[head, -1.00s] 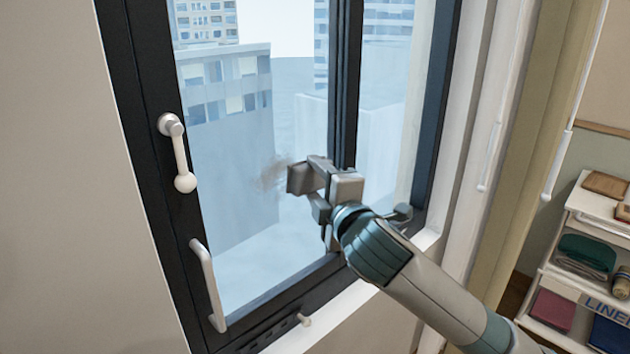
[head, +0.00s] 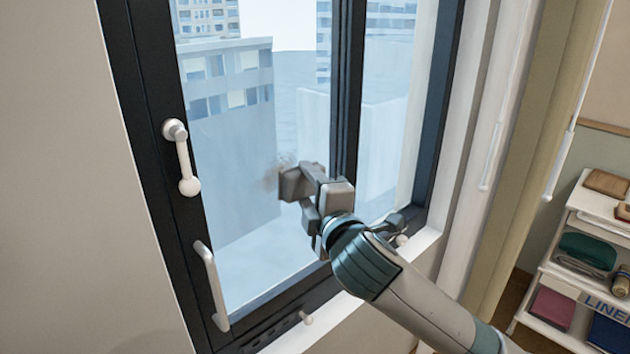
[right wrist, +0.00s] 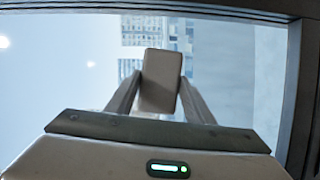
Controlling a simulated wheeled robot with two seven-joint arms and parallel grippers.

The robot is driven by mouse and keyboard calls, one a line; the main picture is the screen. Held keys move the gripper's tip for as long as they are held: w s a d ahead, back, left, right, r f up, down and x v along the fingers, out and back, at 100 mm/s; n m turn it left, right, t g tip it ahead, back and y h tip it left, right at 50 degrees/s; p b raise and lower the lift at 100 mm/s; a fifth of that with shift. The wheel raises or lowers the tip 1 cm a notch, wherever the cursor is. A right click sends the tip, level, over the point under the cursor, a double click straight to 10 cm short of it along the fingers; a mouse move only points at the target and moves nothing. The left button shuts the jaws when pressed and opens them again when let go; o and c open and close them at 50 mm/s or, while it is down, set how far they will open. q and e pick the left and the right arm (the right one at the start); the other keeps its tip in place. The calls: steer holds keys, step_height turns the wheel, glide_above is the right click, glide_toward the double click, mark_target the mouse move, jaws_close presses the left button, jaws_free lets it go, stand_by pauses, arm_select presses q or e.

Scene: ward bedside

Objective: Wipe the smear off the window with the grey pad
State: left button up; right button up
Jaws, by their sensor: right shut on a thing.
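The window pane (head: 225,150) fills the middle of the head view in a dark frame. A faint brownish smear (head: 272,178) shows on the pane, just left of the grey pad and partly hidden behind it. My right gripper (head: 305,192) is shut on the grey pad (head: 292,183) at the pane. I cannot tell whether the pad touches the glass. The right wrist view shows the pad (right wrist: 161,80) between the two fingers, with the pane behind it; the smear cannot be made out there. My left gripper is not in view.
A white window handle (head: 182,160) and a lower pull handle (head: 210,285) are on the left frame. The dark middle bar (head: 347,90) stands right of the pad. A shelf cart (head: 600,220) with linens is at the right.

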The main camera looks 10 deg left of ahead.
mark_target(288, 194)
steer(key=shift+s+a, duration=0.25)
steer(key=shift+s, duration=0.05)
steer(key=shift+s, duration=0.1)
steer(key=shift+s+a+p, duration=0.7)
steer(key=shift+s+a, duration=0.35)
steer(key=shift+s, duration=0.2)
steer(key=shift+s+a, duration=0.1)
steer(key=shift+s+a+p, duration=0.35)
steer(key=shift+s+a, duration=0.15)
steer(key=shift+s, duration=0.15)
steer(key=shift+s+a+p, duration=0.3)
steer(key=shift+s+a, duration=0.15)
steer(key=shift+s, duration=0.2)
steer(key=shift+s+a, duration=0.1)
steer(key=shift+s+a+p, duration=0.6)
steer(key=shift+s+a, duration=0.35)
steer(key=shift+s, duration=0.25)
steer(key=shift+r, duration=0.1)
